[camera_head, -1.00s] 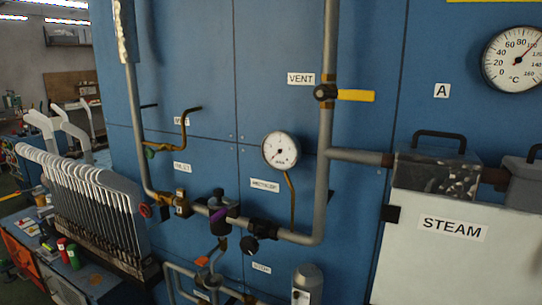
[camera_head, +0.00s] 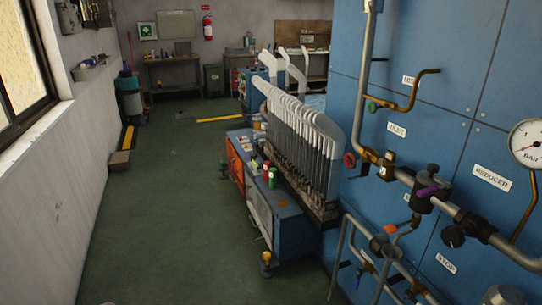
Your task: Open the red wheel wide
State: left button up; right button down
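The red wheel (camera_head: 349,160) is a small round handwheel on the pipework of the blue panel, right of centre. It sits at the left end of a brass valve (camera_head: 376,160), close to the label that seems to read INLET (camera_head: 396,130). How far the wheel is turned cannot be told. Neither of my grippers shows in this view.
A blue bench (camera_head: 290,228) with a row of upright white boards (camera_head: 300,130) stands left of the wheel. Green floor (camera_head: 170,215) lies open between the bench and the left wall.

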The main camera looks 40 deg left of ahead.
aim_at(353, 160)
jog(key=u, duration=0.85)
jog(key=z, duration=0.85)
jog(key=i+j+z, duration=0.15)
jog(key=j+z, duration=1.1)
jog(key=j, duration=0.2)
jog(key=j+z, duration=0.45)
